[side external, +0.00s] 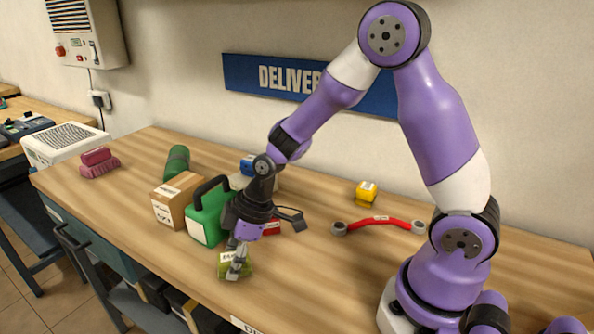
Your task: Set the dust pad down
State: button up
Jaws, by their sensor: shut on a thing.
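My gripper (238,262) points down near the front edge of the wooden table. It is shut on a small olive-green piece with a pale label, which I take to be the dust pad (225,268). The fingers hide part of the pad. I cannot tell from this view whether its underside touches the table or is slightly above it.
A green jug (203,226) and a cardboard box (173,206) stand just behind-left of my gripper. A pink brush-like thing (98,165) is far left. The tabletop (310,275) right of the pad is clear.

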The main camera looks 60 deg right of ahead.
jog(key=shift+f, duration=0.1)
jog(key=o, duration=1)
jog(key=shift+o, duration=0.2)
jog(key=v, duration=1.2)
jog(key=s+d+r+m+t+h, duration=0.2)
jog(key=s+r+m, duration=0.3)
jog(key=s+m, duration=0.4)
jog(key=shift+d+r+h, duration=0.15)
jog(key=shift+r+h, duration=0.25)
jog(key=shift+h, duration=0.2)
